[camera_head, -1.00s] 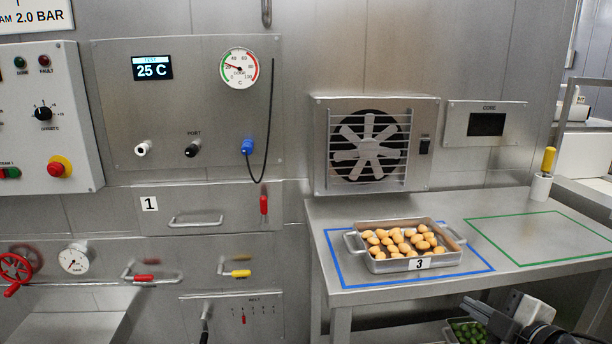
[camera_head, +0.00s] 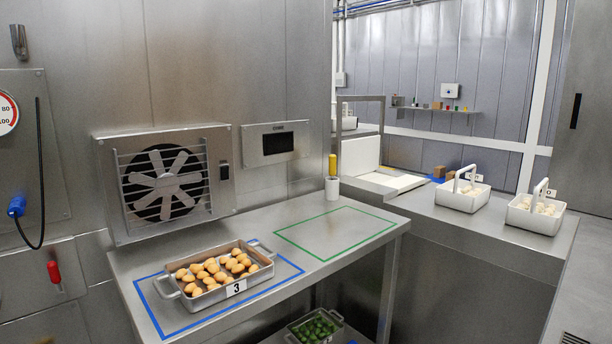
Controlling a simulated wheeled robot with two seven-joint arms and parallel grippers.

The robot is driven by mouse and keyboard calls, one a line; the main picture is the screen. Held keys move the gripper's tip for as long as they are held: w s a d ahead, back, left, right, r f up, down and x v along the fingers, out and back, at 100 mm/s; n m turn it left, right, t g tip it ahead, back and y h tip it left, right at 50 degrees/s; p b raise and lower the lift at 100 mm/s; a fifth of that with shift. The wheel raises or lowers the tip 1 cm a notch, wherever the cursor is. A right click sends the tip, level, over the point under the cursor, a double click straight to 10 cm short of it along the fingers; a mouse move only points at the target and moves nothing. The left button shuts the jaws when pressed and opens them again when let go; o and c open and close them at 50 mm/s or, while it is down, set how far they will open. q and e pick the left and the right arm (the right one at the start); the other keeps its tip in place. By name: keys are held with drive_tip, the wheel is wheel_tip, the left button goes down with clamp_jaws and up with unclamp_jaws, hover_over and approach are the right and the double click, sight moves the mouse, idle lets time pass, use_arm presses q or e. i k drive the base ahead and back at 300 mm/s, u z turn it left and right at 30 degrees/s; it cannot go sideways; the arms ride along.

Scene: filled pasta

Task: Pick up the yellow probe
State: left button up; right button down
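The yellow probe (camera_head: 332,165) stands upright in a small white cylindrical holder (camera_head: 333,189) at the back of the steel table, near the wall. Only its yellow handle shows; its lower part is hidden inside the holder. Neither of my grippers is in the head view.
A tray numbered 3 (camera_head: 167,289) with filled pasta sits in the blue outline on the table (camera_head: 258,221). The green-outlined area is empty. A crate of green items (camera_head: 291,338) is below. White baskets (camera_head: 459,203) stand on the right counter (camera_head: 480,231).

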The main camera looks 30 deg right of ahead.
sight(332, 158)
drive_tip(key=z, duration=1.25)
